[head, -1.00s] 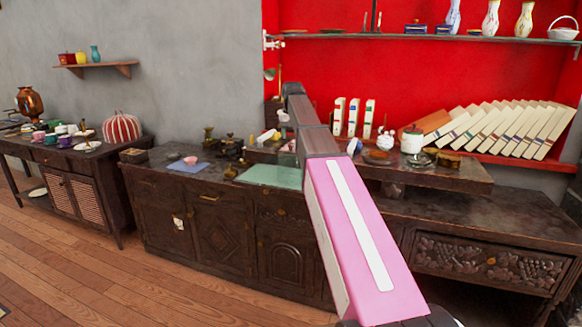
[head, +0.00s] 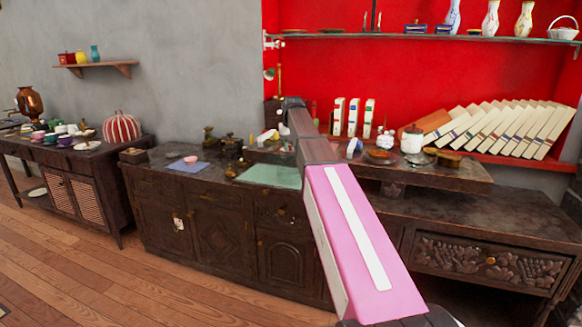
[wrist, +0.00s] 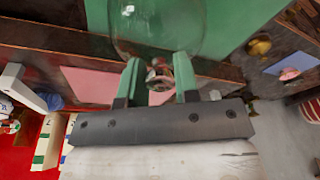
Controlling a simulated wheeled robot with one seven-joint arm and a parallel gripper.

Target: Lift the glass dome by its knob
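The clear glass dome (wrist: 160,25) shows at the top of the wrist view, just beyond my fingertips. My gripper (wrist: 158,68) has two green fingers with a gap between them. A small roundish reddish and pale shape (wrist: 160,77) shows in that gap. It may be the dome's knob or something seen through the glass, and I cannot tell whether the fingers touch it. In the head view I cannot make out the dome, and my pink and dark arm hides my gripper.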

